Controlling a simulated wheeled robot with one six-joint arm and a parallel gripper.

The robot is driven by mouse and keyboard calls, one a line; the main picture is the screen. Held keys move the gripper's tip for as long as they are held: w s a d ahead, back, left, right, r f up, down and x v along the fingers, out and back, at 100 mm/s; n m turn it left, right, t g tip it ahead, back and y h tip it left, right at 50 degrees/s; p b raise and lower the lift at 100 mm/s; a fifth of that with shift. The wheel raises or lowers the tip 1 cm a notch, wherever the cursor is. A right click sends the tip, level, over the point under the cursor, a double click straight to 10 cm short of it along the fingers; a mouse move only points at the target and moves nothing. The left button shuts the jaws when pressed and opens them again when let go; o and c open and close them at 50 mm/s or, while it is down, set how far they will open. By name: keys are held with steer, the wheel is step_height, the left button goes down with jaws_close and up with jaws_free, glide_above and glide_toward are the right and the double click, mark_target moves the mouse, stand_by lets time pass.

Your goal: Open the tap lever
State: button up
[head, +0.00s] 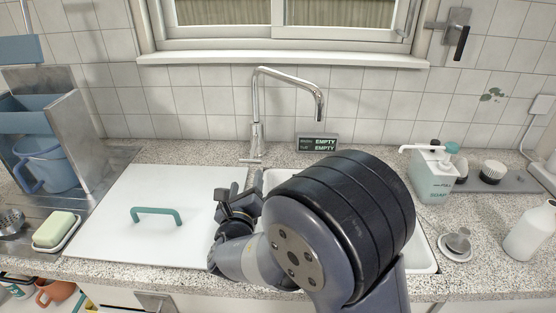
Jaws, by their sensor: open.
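The chrome tap (256,112) stands upright behind the sink, with its spout arching to the right and down. Its small lever (248,160) sticks out to the left low on the tap body, just above the counter. My gripper (237,189) is open, in front of and slightly below the lever in the picture, and appears apart from it. Nothing shows between its fingers. My arm hides much of the white sink (423,258).
A white board with a green handle (157,211) lies left of my gripper. A small display (317,143) reading "EMPTY" stands right of the tap. A soap dispenser (433,178) and a drain plug (458,243) are on the right. The window sill (280,59) is above.

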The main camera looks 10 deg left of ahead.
mark_target(251, 163)
steer(key=w, duration=0.3)
steer(key=w+p, duration=0.1)
steer(key=w, duration=0.6)
steer(key=shift+w+a, duration=0.3)
steer(key=shift+w, duration=0.05)
steer(key=shift+c, duration=0.2)
